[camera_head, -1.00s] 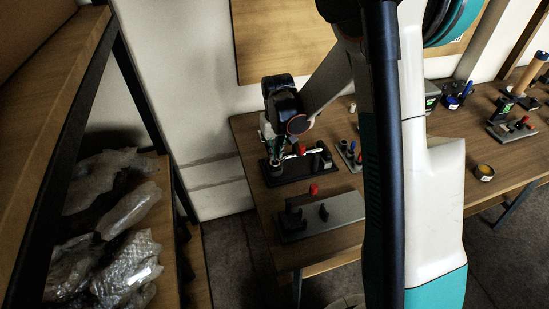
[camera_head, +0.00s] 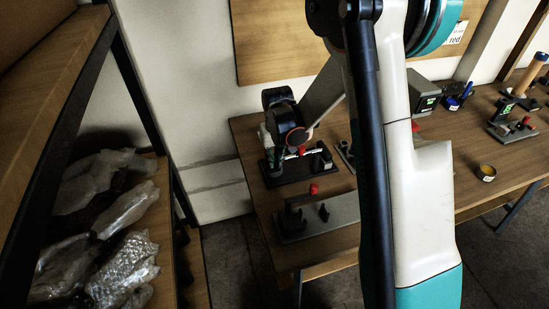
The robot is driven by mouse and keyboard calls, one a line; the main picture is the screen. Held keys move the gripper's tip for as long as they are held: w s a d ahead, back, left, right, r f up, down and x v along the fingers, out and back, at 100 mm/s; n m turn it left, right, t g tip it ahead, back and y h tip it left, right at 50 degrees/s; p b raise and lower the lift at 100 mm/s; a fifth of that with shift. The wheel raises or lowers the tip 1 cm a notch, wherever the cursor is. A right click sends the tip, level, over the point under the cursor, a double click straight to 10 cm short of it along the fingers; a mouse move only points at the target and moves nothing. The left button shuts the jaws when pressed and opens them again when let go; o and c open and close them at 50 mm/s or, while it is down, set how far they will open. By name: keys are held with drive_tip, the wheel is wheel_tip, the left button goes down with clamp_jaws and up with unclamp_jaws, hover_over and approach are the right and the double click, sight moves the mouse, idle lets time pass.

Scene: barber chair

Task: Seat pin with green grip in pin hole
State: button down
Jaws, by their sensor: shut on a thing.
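My gripper (camera_head: 268,143) is at the left end of the work table, low over the left part of a black fixture plate (camera_head: 292,177). It is small and dark in this view, and my wrist covers much of it. A small green patch shows at the fingers, which fits the green grip of the pin. The gripper is shut on it. The pin's shaft and tip are too small to make out. The pin hole cannot be told apart on the plate, and I cannot tell whether the pin touches it.
A red part and dark posts stand on the plate's right side. A grey fixture (camera_head: 335,216) with a red knob (camera_head: 314,189) lies in front. A yellow-topped cup (camera_head: 486,172) stands further right. A shelf with wrapped bags (camera_head: 105,225) is at left. My arm hides the table's middle.

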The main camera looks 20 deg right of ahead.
drive_tip(key=c, duration=1.6)
unclamp_jaws()
drive_tip(key=shift+s+f, duration=0.3)
drive_tip(key=shift+f, duration=0.2)
drive_tip(key=shift+c, duration=0.2)
drive_tip(key=shift+w+f, duration=0.2)
drive_tip(key=shift+r, duration=0.3)
drive_tip(key=shift+w+d+r+p, duration=0.1)
drive_tip(key=shift+w+r+p, duration=0.05)
drive_tip(key=shift+r+p, duration=0.55)
drive_tip(key=s+r+t+p, duration=0.15)
drive_tip(key=s+r, duration=0.45)
drive_tip(key=r, duration=0.6)
drive_tip(key=s+r+t+p, duration=0.15)
drive_tip(key=s+r, duration=0.45)
drive_tip(key=r, duration=0.6)
drive_tip(key=s+r+t, duration=0.2)
drive_tip(key=s, duration=1.1)
drive_tip(key=shift+s+r+t, duration=0.2)
drive_tip(key=shift+r+t, duration=0.1)
drive_tip(key=shift+r, duration=0.1)
